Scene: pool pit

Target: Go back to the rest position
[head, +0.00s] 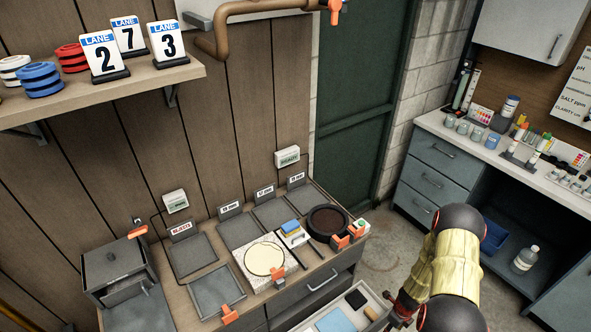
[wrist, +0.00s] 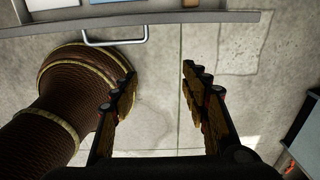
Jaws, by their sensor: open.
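My gripper (wrist: 159,76) is open in the wrist view, its two dark, jointed fingers well apart with nothing between them. Bare concrete floor shows behind them. A drawer front with a metal handle (wrist: 115,42) lies past the fingertips at the top of that view, apart from them. In the head view my arm, in a yellow sleeve with dark joints, stands at the lower right, in front of the gap between the two benches. The gripper is mostly hidden or cut off there.
An open drawer (head: 375,296) holding a blue item juts from the wooden workbench (head: 319,255), close to my arm. Trays and a round dark sieve (head: 328,221) stand on the bench. A grey cabinet (head: 437,152) with test bottles stands right. Concrete floor (head: 388,250) lies between.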

